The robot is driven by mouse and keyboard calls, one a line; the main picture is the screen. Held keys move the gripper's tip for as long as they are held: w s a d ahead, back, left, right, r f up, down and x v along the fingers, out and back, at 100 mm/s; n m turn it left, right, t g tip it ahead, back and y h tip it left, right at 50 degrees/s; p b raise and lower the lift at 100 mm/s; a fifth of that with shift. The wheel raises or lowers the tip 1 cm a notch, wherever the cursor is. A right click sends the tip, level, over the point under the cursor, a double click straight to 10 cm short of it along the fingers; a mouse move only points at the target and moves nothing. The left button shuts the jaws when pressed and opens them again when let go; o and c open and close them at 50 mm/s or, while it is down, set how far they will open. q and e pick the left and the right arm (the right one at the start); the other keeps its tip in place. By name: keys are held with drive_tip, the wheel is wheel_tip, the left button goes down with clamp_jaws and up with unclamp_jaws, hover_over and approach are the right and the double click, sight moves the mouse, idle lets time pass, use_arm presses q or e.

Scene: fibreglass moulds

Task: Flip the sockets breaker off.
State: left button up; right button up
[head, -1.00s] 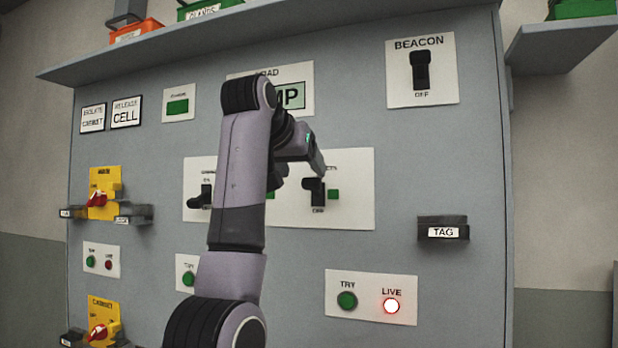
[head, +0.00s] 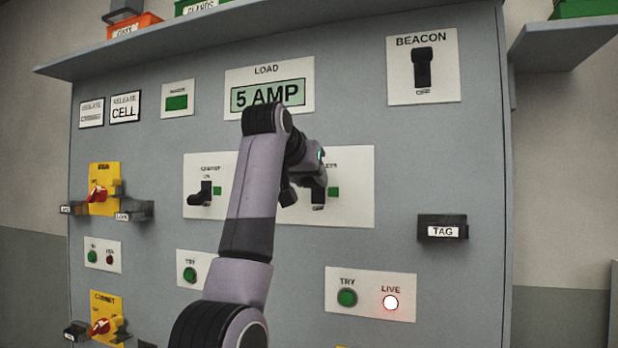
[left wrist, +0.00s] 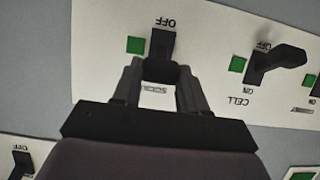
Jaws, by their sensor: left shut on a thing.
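The sockets breaker is a black lever (head: 319,192) on a white plate (head: 355,200), with a green square beside it. The word OFF stands below the lever in the head view. In the left wrist view, which is upside down, the lever (left wrist: 162,46) stands by the OFF mark, above a partly hidden label starting SOC. My left gripper (left wrist: 160,78) is shut on the lever, one finger on each side. In the head view my left gripper (head: 308,186) partly covers the plate and lever. My right gripper is not in view.
The cell breaker (left wrist: 265,65) is close beside in the wrist view. A beacon switch (head: 422,67) is at the upper right. The load display (head: 268,94) reads 5 AMP. A tag holder (head: 442,228) juts out at right. A LIVE lamp (head: 390,302) glows below.

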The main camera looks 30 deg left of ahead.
sight(315, 191)
use_arm(q)
drive_tip(key=shift+f+b, duration=0.35)
drive_tip(key=shift+b, duration=0.15)
drive_tip(key=f+t+b, duration=0.1)
drive_tip(key=t+b, duration=0.1)
drive_tip(key=b, duration=0.1)
drive_tip(key=f+t+y+b, duration=0.1)
drive_tip(key=t+b, duration=0.1)
drive_tip(key=b, duration=0.1)
drive_tip(key=f+t+b, duration=0.1)
drive_tip(key=t+b, duration=0.1)
drive_tip(key=b, duration=0.1)
drive_tip(key=shift+s+f+y, duration=0.25)
drive_tip(key=shift+s+y, duration=0.1)
drive_tip(key=shift+y, duration=0.05)
drive_tip(key=shift+f+t+b, duration=0.2)
drive_tip(key=shift+t+b, duration=0.2)
drive_tip(key=shift+b, duration=0.2)
drive_tip(key=t, duration=0.1)
drive_tip(key=f+t+b, duration=0.1)
drive_tip(key=t, duration=0.1)
drive_tip(key=shift+w+y, duration=0.2)
drive_tip(key=shift+y, duration=0.1)
drive_tip(key=shift+w+f+t+y+b, duration=0.1)
drive_tip(key=shift+f+t+y+b, duration=0.2)
drive_tip(key=shift+t, duration=0.4)
drive_tip(key=shift+r+t, duration=0.1)
drive_tip(key=shift+t, duration=0.2)
